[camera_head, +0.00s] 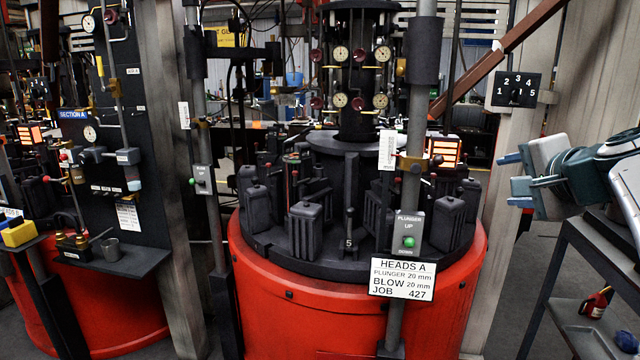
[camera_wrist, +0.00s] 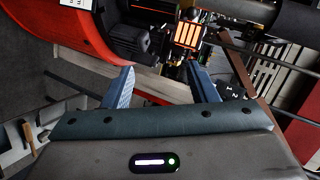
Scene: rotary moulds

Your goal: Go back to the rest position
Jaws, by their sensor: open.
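My gripper (camera_head: 510,173) is at the right of the head view, pointing left, with its two blue fingers apart and nothing between them. It hangs in the air to the right of the red rotary mould machine (camera_head: 350,310), clear of it. In the wrist view my gripper (camera_wrist: 163,86) shows both fingers spread, with part of the red machine (camera_wrist: 60,30) and a lit orange panel (camera_wrist: 187,35) beyond them.
A grey post (camera_head: 408,200) with a green plunger button stands before the machine. A numbered dial (camera_head: 516,90) is on a pillar above my gripper. A dark cart (camera_head: 555,270) stands below my arm, with a red bottle (camera_head: 596,303) on its lower shelf.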

